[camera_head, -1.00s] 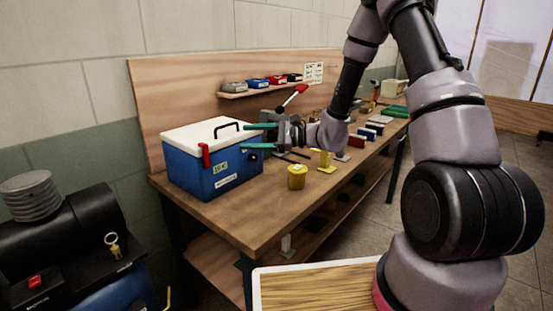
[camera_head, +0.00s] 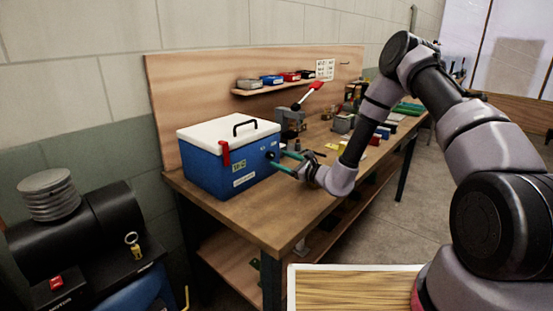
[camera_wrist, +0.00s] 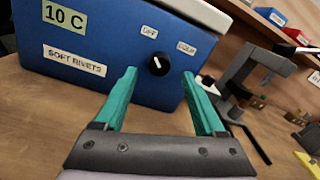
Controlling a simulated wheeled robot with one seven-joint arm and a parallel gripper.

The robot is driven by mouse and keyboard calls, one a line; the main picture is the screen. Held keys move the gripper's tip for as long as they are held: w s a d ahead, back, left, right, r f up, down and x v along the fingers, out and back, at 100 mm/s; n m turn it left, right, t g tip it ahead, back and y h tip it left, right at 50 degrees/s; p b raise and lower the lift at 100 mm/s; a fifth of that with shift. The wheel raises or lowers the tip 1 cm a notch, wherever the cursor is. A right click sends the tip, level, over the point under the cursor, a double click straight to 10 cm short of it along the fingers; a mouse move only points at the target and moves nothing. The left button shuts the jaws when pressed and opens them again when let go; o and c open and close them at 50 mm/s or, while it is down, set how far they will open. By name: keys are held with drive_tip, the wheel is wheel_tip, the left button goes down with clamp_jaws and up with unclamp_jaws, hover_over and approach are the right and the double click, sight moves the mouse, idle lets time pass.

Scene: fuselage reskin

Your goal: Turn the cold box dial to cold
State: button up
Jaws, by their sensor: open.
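The cold box (camera_head: 215,165) is blue with a white lid, a black handle and a red latch, and stands on the left end of the workbench. In the wrist view its front face (camera_wrist: 110,35) carries a "10 C" label, a "SOFT RIVETS" label and a round black dial (camera_wrist: 158,65). The dial's white mark points up and left, toward the "OFF" label (camera_wrist: 149,32); the "COLD" label (camera_wrist: 186,48) is at its upper right. My gripper (camera_wrist: 165,75) is open, its two green fingers on either side of the dial. I cannot tell whether they touch it.
A press with a red-tipped lever (camera_head: 292,118) stands behind the gripper on the workbench (camera_head: 240,215). A shelf (camera_head: 280,86) with several small bins is on the back board. A black motor-like machine (camera_head: 100,230) is at the lower left.

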sight(273, 156)
drive_tip(key=shift+x, duration=1.7)
clamp_jaws()
